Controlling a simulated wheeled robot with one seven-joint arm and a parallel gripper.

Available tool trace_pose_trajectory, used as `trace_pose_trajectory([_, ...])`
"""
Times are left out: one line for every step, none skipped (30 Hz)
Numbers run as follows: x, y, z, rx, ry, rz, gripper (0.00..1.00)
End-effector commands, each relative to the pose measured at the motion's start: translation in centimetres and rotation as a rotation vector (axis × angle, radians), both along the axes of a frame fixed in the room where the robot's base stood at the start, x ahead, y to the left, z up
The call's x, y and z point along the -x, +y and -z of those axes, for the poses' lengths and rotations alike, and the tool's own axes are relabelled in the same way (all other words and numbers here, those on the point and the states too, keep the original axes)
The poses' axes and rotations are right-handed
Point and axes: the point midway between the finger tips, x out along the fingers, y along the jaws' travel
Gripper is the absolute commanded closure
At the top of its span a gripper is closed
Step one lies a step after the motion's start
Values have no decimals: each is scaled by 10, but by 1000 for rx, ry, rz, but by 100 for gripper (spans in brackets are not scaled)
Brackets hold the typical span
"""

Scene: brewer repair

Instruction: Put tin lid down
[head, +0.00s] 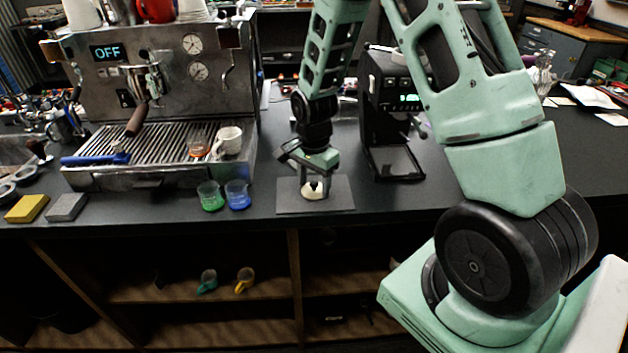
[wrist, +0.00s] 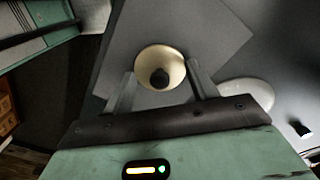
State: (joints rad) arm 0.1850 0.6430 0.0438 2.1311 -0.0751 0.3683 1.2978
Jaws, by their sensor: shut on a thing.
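The tin lid is a round cream disc with a black knob; it shows in the head view (head: 306,194) and the wrist view (wrist: 146,66). My gripper (head: 313,186) points down over the grey mat (head: 340,200) on the counter. In the wrist view its two fingers (wrist: 162,80) stand on either side of the lid and are shut on it. The lid is over the mat, very low; I cannot tell whether it touches. The fingers hide part of the lid in the head view.
An espresso machine (head: 165,70) stands to the left, with a green cup (head: 210,197) and a blue cup (head: 238,196) in front. A black grinder (head: 385,100) stands behind the mat to the right. The counter right of the mat looks clear.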

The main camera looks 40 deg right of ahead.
Motion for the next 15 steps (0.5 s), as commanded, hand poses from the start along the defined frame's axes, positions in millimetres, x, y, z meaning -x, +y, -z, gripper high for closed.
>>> trace_pose_trajectory([0,0,0,0,-1,0,64])
trace_pose_trajectory([0,0,0,0,0,0,64])
trace_pose_trajectory([0,0,0,0,0,0,64])
trace_pose_trajectory([0,0,0,0,0,0,64])
trace_pose_trajectory([0,0,0,0,0,0,64])
trace_pose_trajectory([0,0,2,0,0,-1,64])
trace_pose_trajectory([0,0,3,0,0,-1,64])
trace_pose_trajectory([0,0,4,0,0,-1,64])
trace_pose_trajectory([0,0,3,0,0,-1,34])
trace_pose_trajectory([0,0,3,0,0,-1,26])
trace_pose_trajectory([0,0,3,0,0,-1,20])
trace_pose_trajectory([0,0,3,0,0,-1,20])
trace_pose_trajectory([0,0,3,0,0,-1,20])
trace_pose_trajectory([0,0,3,0,0,-1,20])
trace_pose_trajectory([0,0,3,0,0,-1,20])
